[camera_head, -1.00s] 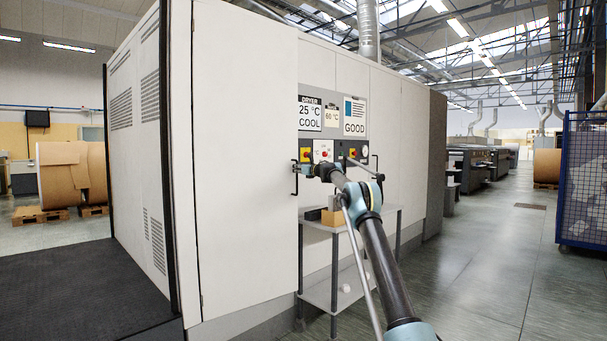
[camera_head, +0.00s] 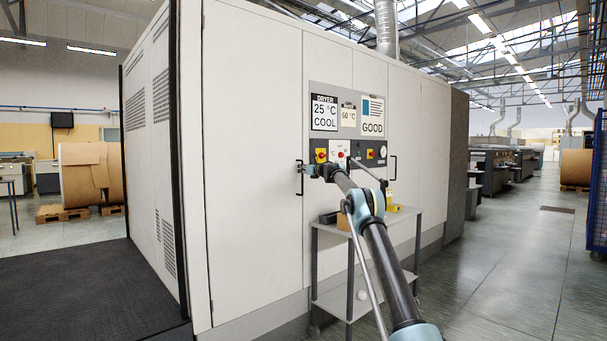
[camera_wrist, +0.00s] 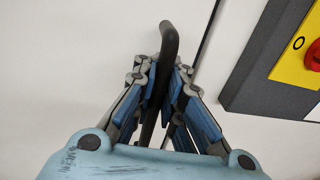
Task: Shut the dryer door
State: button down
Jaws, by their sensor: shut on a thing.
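The dryer door (camera_head: 250,160) is a tall white panel on the long white dryer cabinet. In the head view it looks flush or nearly flush with the panel to its right. Its black bar handle (camera_head: 299,188) is near the door's right edge. My gripper (camera_head: 309,171) is at the handle, reaching in from the right. In the wrist view the fingers of my gripper (camera_wrist: 161,78) are closed around the black handle (camera_wrist: 169,42), one on each side. A thin dark seam (camera_wrist: 207,35) runs beside the door edge there. The fingers hide part of the handle.
The control panel (camera_head: 346,125) with dryer signs and switches is just right of the door. A grey side table (camera_head: 335,297) with small items stands below my arm. A dark mat or platform (camera_head: 90,285) lies at left. The aisle floor (camera_head: 510,270) at right is clear.

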jog(key=shift+a, duration=0.25)
jog(key=c, duration=1.7)
grip_release()
jog(key=shift+o, duration=0.2)
jog(key=shift+d, duration=0.15)
jog(key=shift+d, duration=0.1)
jog(key=v, duration=1.1)
jog(key=shift+s+d+f, duration=0.15)
jog(key=shift+s+d, duration=0.1)
jog(key=shift+s, duration=0.05)
